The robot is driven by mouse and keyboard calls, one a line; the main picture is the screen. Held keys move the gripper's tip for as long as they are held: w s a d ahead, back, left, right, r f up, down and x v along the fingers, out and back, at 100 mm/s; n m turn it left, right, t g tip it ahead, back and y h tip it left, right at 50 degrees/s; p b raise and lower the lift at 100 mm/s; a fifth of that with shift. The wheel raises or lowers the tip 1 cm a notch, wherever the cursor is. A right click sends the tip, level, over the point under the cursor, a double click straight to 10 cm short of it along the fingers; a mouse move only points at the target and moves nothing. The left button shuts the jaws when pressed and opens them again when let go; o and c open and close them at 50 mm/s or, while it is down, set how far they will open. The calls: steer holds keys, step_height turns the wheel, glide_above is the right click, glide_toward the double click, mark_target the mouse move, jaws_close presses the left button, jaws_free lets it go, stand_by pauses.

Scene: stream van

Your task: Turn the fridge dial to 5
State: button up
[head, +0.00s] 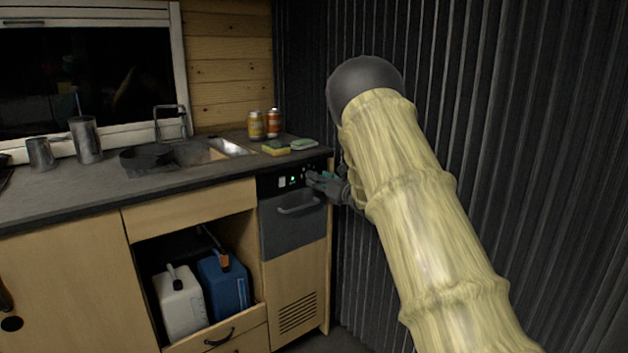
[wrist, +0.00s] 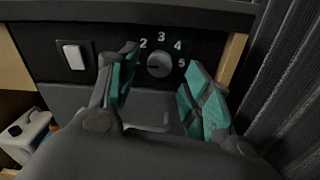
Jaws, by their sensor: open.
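The fridge dial (wrist: 159,65) is a round grey knob on a black panel in the wrist view. The numbers 2, 3, 4 and 5 show around it, with 5 at its right. The dial's pointer is too small to read. My gripper (wrist: 162,72) is open, with one teal-padded finger left of the dial and the other right of it, below the 5. I cannot tell whether either finger touches it. In the head view my gripper (head: 328,184) is at the right end of the panel of the fridge (head: 291,231) and hides the dial.
A white rocker switch (wrist: 74,56) sits left of the dial. The counter edge (wrist: 130,11) runs just above the panel, and a dark corrugated wall (head: 450,100) stands close on the right. Sponges (head: 276,148) and cans (head: 257,125) stand on the counter above.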

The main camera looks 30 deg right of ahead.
steer(key=shift+w+a, duration=0.15)
steer(key=shift+w, duration=1.4)
steer(key=c, duration=1)
